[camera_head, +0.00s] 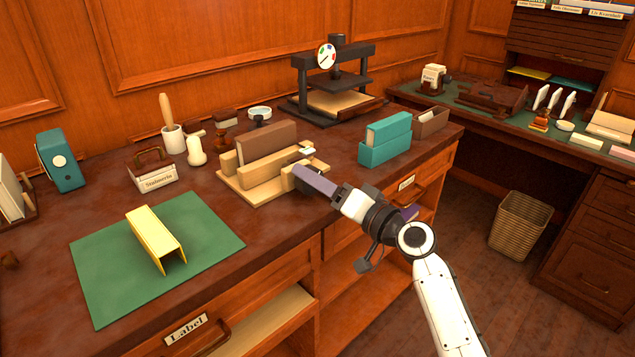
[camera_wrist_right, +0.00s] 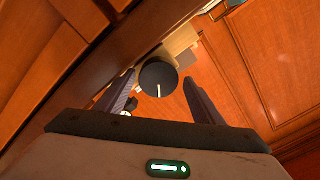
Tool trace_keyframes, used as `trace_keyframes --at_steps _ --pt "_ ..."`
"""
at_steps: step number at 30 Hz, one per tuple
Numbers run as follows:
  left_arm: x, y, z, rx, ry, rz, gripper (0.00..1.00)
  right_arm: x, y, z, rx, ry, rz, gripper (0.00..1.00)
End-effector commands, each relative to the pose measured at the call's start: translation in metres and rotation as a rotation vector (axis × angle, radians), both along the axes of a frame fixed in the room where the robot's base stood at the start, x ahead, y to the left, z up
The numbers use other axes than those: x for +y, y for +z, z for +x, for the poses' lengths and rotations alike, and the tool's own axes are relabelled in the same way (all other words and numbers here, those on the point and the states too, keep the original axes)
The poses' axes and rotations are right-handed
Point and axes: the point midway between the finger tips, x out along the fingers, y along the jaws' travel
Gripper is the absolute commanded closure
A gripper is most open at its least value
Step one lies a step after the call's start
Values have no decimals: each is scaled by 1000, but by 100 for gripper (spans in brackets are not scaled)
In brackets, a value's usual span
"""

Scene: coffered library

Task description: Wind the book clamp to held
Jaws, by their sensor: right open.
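The book clamp (camera_head: 238,188) is a pale wooden frame on the dark desk, with a brown book (camera_head: 267,140) upright between its wooden jaws. A black round knob (camera_wrist_right: 158,78) with a white pointer line shows at the clamp's end in the right wrist view. My right gripper (camera_head: 302,178) is at the clamp's front right end. In the wrist view its open fingers (camera_wrist_right: 159,76) stand on either side of the knob, with gaps visible. The head view hides the knob behind the gripper. My left gripper is not in view.
A teal box with a book (camera_head: 385,146) stands right of the clamp. A black press (camera_head: 335,75) with a coloured dial is behind. A yellow folded cover (camera_head: 155,230) lies on a green mat (camera_head: 100,290) at front left. A label holder (camera_head: 153,176) stands left of the clamp.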

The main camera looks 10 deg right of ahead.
Motion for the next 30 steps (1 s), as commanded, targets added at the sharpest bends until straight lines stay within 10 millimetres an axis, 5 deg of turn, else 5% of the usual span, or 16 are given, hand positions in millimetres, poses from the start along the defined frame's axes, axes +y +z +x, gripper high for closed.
trace_keyframes --at_steps 14,28,30 --pt "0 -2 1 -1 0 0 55 -1 -7 0 -21 -1 -46 35" --pt "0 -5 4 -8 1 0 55 1 -2 -1 -362 -3 -507 35" --pt "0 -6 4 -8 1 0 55 -10 -4 -14 -362 -4 -512 35"
